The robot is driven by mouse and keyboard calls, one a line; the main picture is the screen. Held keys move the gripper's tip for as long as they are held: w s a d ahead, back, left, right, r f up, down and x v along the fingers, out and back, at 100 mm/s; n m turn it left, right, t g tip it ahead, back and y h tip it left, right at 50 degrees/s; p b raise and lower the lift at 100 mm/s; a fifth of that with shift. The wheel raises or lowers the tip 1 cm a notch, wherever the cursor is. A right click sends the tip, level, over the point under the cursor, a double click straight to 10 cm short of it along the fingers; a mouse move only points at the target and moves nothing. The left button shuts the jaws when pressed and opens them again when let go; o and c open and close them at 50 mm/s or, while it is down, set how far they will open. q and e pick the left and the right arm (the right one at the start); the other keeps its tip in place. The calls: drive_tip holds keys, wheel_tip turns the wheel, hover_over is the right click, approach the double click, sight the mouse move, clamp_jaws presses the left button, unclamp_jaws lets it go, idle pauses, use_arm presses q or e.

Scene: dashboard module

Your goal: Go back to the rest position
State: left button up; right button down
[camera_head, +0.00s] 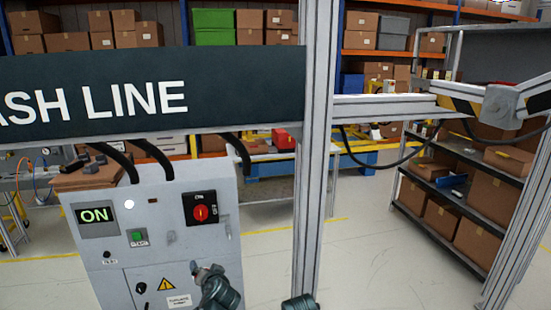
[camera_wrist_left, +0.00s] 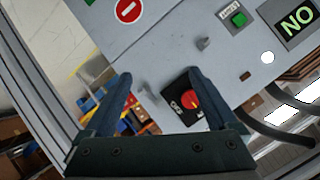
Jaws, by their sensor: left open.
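My left gripper (camera_head: 207,269) is low in front of the grey control cabinet (camera_head: 150,230) in the head view. In the left wrist view its two fingers (camera_wrist_left: 160,74) are spread apart with nothing held between them. The red rotary switch (camera_head: 201,212) on its black plate is above the gripper in the head view. In the left wrist view the switch (camera_wrist_left: 190,101) shows beyond the fingers, near the right one; contact cannot be seen. The display (camera_head: 97,215) reads ON in green.
A green button (camera_head: 137,236) sits beside the display on the cabinet. A metal upright post (camera_head: 315,150) stands right of the cabinet. A dark DASH LINE sign (camera_head: 150,95) spans above it. A shelf with boxes (camera_head: 455,200) is at the right. Open floor (camera_head: 370,240) lies between post and shelf.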

use_arm(q)
drive_tip(key=s+d+f+g+h, duration=0.2)
drive_tip(key=s+d+f+g, duration=0.3)
drive_tip(key=s+d, duration=0.3)
drive_tip(key=s+d+f+m+g+h, duration=0.1)
drive_tip(key=s+d+f+g, duration=0.5)
drive_tip(key=s, duration=0.7)
wheel_tip(320, 180, down, 2)
drive_tip(key=shift+s+d+h+b, duration=0.15)
drive_tip(key=shift+d+h+b, duration=0.25)
drive_tip(key=shift+d+h, duration=0.6)
drive_tip(key=shift+d+g, duration=0.15)
drive_tip(key=shift+g, duration=0.15)
